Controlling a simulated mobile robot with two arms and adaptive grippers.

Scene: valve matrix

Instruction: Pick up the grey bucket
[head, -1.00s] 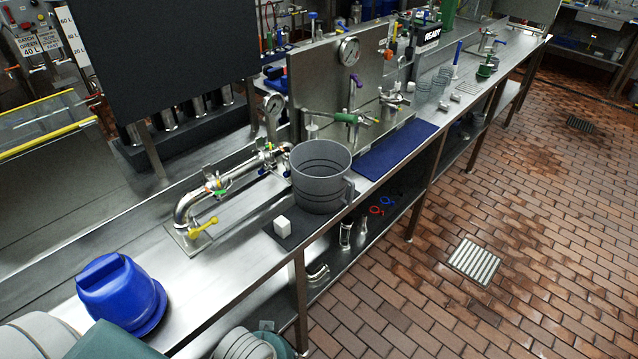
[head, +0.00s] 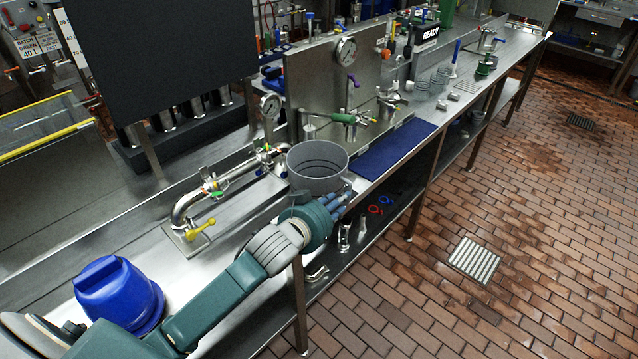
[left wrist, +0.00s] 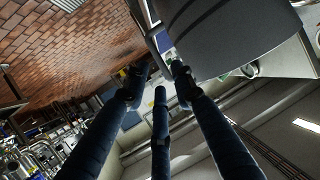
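The grey bucket (head: 318,185) stands upright on the metal bench, with its open top up. My left gripper (head: 338,203) is at its near right side, by the handle, and with the arm hides the bucket's lower part. In the left wrist view the bucket (left wrist: 225,35) fills the upper right, with its handle (left wrist: 153,40) ahead of my left fingertips (left wrist: 157,75). The dark blue fingers are spread apart and hold nothing; whether they touch the handle is unclear. My right gripper is not in view.
A steel pipe with a yellow-handled valve (head: 200,230) lies left of the grey bucket. Behind it is an upright panel with a gauge (head: 346,50). A blue mat (head: 395,150) lies to the right. The tiled floor is clear.

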